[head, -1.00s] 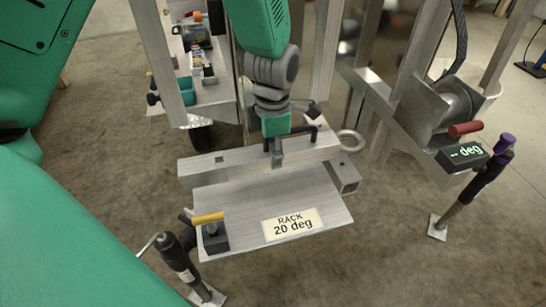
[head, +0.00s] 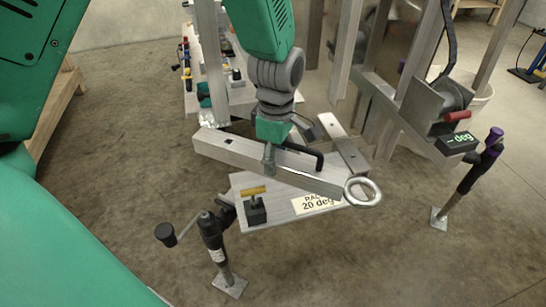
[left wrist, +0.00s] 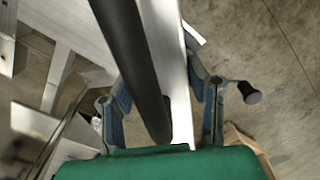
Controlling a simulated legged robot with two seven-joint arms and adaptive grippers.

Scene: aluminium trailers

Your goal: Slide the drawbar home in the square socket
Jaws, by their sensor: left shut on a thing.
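The drawbar (head: 230,150) is a square aluminium bar with a steel ring at its right end and a small square hole near its left end. My left gripper (head: 269,158) is shut on its middle and holds it slanting down to the right, above the rack plate. In the left wrist view the drawbar (left wrist: 178,90) runs between the two fingers, partly hidden by a black bar-like part (left wrist: 135,65). A square aluminium tube with holes on top (head: 343,143) lies behind the ring; it may be the socket, but its open end is hidden. My right gripper is not in view.
Jack legs stand at front left (head: 212,243) and right (head: 468,185). A winch (head: 446,103) and a "deg" display (head: 458,142) are at right. Open floor lies in front.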

